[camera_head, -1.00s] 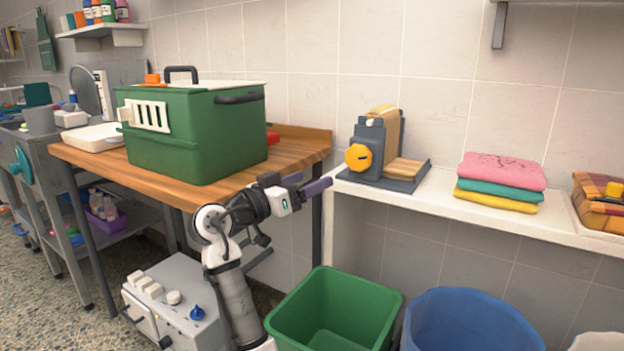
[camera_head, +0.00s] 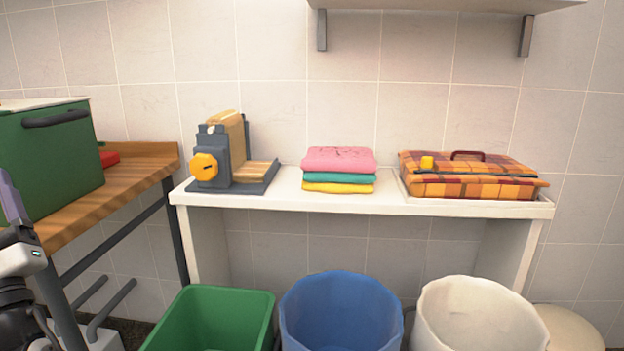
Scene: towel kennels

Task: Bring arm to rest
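My arm is at the far left edge, in front of the wooden table. Only part of my gripper (camera_head: 12,207) shows, with one purple finger pointing up and the rest cut off by the frame. Whether it is open or shut cannot be seen. No object shows in the visible part of it. It is to the left of the white shelf and well apart from the things on it.
A green carrier (camera_head: 50,155) stands on the wooden table (camera_head: 140,180). The white shelf (camera_head: 290,200) bears a grey device (camera_head: 236,150), folded towels (camera_head: 338,170) and a plaid case (camera_head: 470,176). Green (camera_head: 215,315), blue (camera_head: 340,315) and cream (camera_head: 478,318) bins stand below.

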